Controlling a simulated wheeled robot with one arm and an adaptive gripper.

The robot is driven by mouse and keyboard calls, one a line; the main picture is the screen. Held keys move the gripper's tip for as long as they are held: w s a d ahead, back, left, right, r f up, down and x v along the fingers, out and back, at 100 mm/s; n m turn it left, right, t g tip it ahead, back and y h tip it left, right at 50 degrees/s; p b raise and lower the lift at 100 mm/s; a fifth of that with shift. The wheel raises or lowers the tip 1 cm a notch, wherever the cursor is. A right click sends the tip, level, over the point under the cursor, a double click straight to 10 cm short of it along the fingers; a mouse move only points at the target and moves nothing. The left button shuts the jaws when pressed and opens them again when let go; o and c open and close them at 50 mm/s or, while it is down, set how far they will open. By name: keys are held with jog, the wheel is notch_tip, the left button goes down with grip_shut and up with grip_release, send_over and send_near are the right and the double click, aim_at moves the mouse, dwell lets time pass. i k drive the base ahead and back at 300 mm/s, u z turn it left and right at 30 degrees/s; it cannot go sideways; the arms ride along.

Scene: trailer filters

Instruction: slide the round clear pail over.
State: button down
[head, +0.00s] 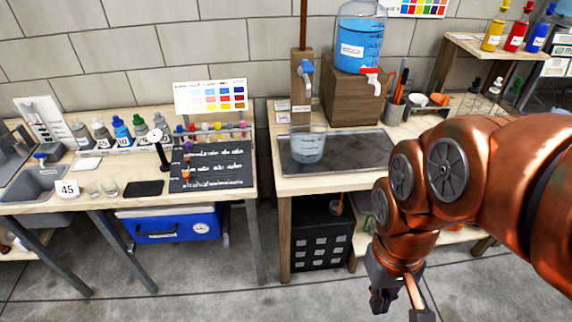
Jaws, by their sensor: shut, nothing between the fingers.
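A round clear pail (308,145) stands upright on the dark tray (345,163) on the right-hand table, near the tray's left end. It looks to hold some pale blue liquid. It is below a spigot on a wooden post. My gripper (398,305) hangs low in front of that table, right of the pail and well apart from it, pointing down. It is shut and empty. Its fingertips are partly cut off at the bottom of the view.
A jug of blue water (359,45) stands on a wooden block (350,95) behind the tray. A gap separates the left table, with its black board (212,168) and bottles. A black crate (318,235) is under the right table. Bare tabletop (310,183) lies before the tray.

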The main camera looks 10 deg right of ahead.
aim_at(309, 133)
jog(key=u, duration=0.6)
jog(key=i, duration=0.35)
jog(key=u, duration=0.75)
jog(key=i, duration=1.1)
jog(key=z, duration=0.25)
